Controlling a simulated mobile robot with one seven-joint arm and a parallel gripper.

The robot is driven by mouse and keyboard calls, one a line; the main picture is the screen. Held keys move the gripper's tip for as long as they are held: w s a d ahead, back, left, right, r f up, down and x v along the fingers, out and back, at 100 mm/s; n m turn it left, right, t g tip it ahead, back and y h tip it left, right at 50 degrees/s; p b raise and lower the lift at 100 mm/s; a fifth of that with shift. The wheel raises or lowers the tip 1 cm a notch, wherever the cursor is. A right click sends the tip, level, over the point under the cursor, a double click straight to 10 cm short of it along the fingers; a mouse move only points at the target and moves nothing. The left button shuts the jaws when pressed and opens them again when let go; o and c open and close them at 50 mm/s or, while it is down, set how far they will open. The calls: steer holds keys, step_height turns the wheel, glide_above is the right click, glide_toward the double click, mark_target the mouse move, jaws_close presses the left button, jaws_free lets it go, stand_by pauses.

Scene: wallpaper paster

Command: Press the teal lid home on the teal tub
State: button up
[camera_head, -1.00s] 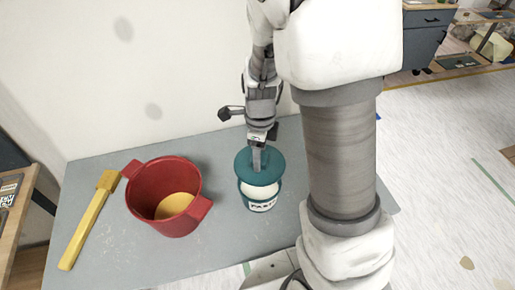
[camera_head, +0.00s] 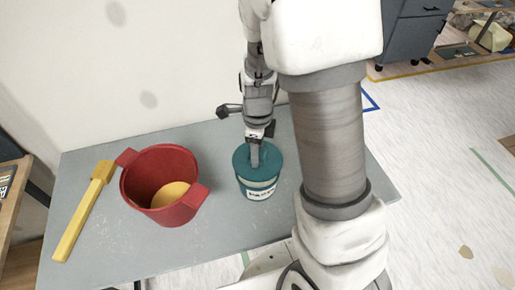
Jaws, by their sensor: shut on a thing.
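The teal tub (camera_head: 261,191) stands upright on the grey table, with a white label on its front. The teal lid (camera_head: 268,161) lies over the tub's mouth and looks about level. A pale band shows between the lid and the tub's teal wall at the front. I cannot tell whether the lid's rim is seated all round. My gripper (camera_head: 255,160) points down from above and is shut on the lid near its middle. Its fingertips hide what they grip.
A red bucket (camera_head: 140,180) with two handles and something yellow inside stands left of the tub. A yellow brush (camera_head: 83,213) lies at the table's left. The grey table (camera_head: 225,235) is bare in front of the tub. A wall rises behind.

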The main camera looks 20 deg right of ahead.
steer(key=shift+f+b, duration=0.4)
steer(key=shift+f, duration=0.5)
steer(key=shift+p, duration=0.7)
stand_by(0.9)
steer(key=shift+f+b, duration=0.85)
steer(key=shift+f, duration=0.3)
steer(key=o, duration=1.4)
step_height(320, 180, up, 18)
steer(key=p, duration=0.4)
steer(key=shift+f, duration=0.25)
